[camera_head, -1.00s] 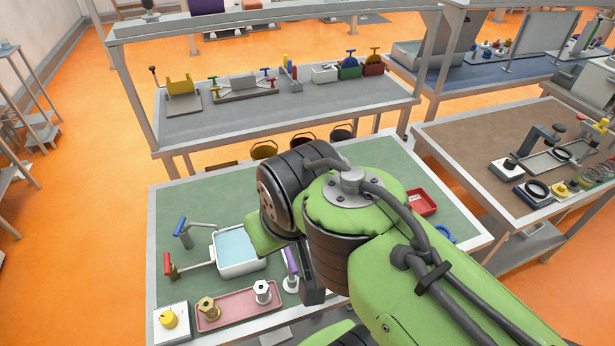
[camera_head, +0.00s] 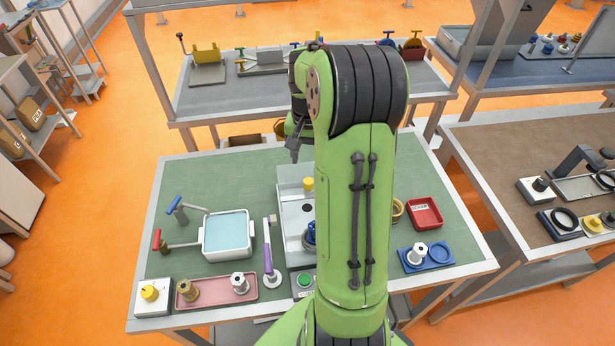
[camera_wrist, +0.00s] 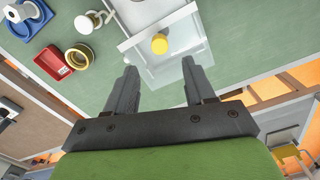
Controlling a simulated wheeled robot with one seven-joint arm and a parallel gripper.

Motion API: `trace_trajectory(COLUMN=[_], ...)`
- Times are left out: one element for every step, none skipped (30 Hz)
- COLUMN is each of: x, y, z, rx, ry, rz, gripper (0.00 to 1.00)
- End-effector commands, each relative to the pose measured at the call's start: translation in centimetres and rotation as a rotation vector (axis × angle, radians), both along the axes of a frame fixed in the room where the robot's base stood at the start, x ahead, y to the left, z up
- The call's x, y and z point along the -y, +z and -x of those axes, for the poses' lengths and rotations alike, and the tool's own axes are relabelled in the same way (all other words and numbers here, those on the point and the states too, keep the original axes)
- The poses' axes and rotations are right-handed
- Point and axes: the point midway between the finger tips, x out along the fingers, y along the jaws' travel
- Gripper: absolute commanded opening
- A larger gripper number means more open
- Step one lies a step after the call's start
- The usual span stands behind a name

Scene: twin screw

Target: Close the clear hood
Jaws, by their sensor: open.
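The clear hood (camera_head: 290,178) is a see-through panel at the back end of a white box-shaped machine (camera_head: 298,250). A yellow knob (camera_head: 308,184) shows against it. The front of the machine's top looks uncovered, with a dark round hole and a blue part, so the hood appears open. In the wrist view the clear hood (camera_wrist: 185,38) and yellow knob (camera_wrist: 160,43) lie just beyond my fingertips. My gripper (camera_wrist: 158,66) is open and empty. In the head view my gripper (camera_head: 294,150) is behind the hood, and my arm hides the machine's right side.
Left of the machine are a purple-handled lever (camera_head: 269,262), a white basin (camera_head: 228,236) with two taps and a pink tray (camera_head: 216,291). Right are a red bin (camera_head: 425,213) and a blue holder (camera_head: 426,257). A raised shelf (camera_head: 230,100) stands behind the bench. The back left bench top is clear.

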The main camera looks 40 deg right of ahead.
Motion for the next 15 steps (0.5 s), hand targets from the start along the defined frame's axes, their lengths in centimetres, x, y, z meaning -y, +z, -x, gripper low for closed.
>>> trace_trajectory(x=[-0.1,0.0,-0.1,-0.1,-0.1,-0.1,-0.1,-0.1,-0.1,-0.1,-0.1,-0.1,-0.1,0.0,0.0], y=[-1.5,-2.2,-3.2,-4.0,-4.7,-5.5,-6.1,-6.6,-7.2,-7.6,-7.9,-8.2,-8.4,-8.5,-8.5], z=[0.1,0.1,0.1,0.1,0.1,0.1,0.1,0.1,0.0,0.0,0.0,0.0,0.0,0.0,0.0], rx=[-0.004,-0.004,-0.004,-0.004,-0.004,-0.004,-0.002,-0.002,-0.001,-0.002,-0.001,-0.001,-0.001,0.000,0.001], ry=[0.000,-0.001,0.000,0.000,0.000,0.000,0.001,0.001,0.001,0.001,0.001,0.001,0.001,0.001,0.001], rz=[-0.004,-0.004,-0.004,-0.004,-0.004,-0.005,-0.003,-0.003,-0.003,-0.002,-0.002,-0.002,-0.001,0.000,0.001], gripper=[0.54,0.54,0.54,0.54,0.54,0.54,0.54,0.54,0.54,0.54,0.54,0.54,0.54,0.54,0.54])
